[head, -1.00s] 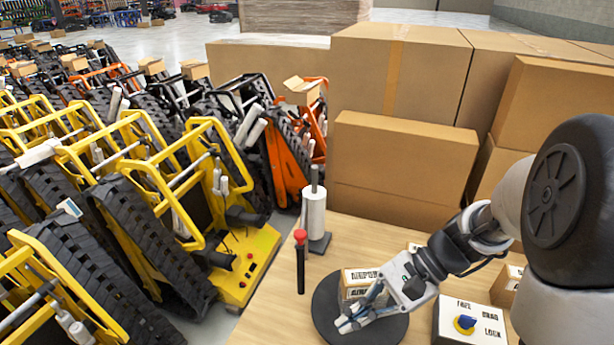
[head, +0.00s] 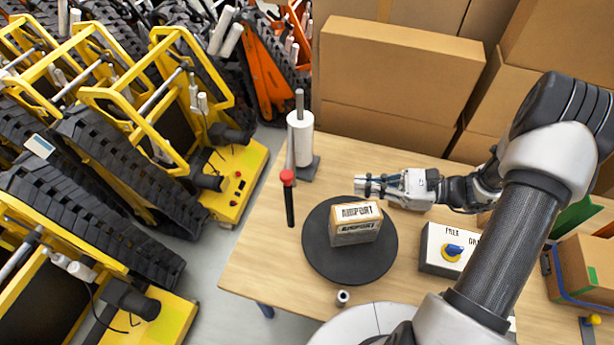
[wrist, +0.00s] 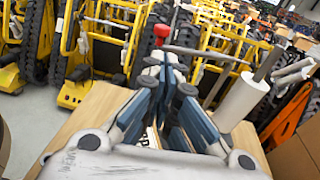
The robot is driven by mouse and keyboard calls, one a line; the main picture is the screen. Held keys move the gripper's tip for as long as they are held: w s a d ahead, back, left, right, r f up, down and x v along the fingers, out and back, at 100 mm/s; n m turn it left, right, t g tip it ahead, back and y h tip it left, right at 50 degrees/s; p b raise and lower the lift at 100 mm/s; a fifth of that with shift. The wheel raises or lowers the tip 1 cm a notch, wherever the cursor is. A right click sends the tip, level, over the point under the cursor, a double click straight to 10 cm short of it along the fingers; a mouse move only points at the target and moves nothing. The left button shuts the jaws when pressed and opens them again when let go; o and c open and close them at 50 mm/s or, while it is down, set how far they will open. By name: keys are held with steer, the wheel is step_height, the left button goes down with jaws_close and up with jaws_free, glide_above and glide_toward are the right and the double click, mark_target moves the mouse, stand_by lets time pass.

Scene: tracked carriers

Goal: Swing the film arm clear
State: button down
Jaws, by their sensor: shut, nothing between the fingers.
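The film arm is a thin grey bar with a red knob (head: 287,177) and a black upright grip below it, left of the turntable. In the wrist view its red knob (wrist: 162,31) and bar (wrist: 205,52) show beyond my fingers, the bar running right. A white film roll (head: 301,140) stands on a post behind it. My gripper (head: 362,186) is shut and empty, pointing left just behind the box, apart from the knob. In the wrist view my gripper (wrist: 165,65) has its fingers together.
A box marked AIRPORT (head: 355,228) sits on the black turntable (head: 318,262). A switch box with a blue knob (head: 436,258) is at right. A small white cylinder (head: 342,297) stands in front. Cartons (head: 390,75) line the back; yellow tracked carriers (head: 240,165) stand left of the table.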

mark_target(290, 175)
steer(key=x, duration=1.4)
steer(key=shift+r+t, duration=0.1)
steer(key=shift+t, duration=0.2)
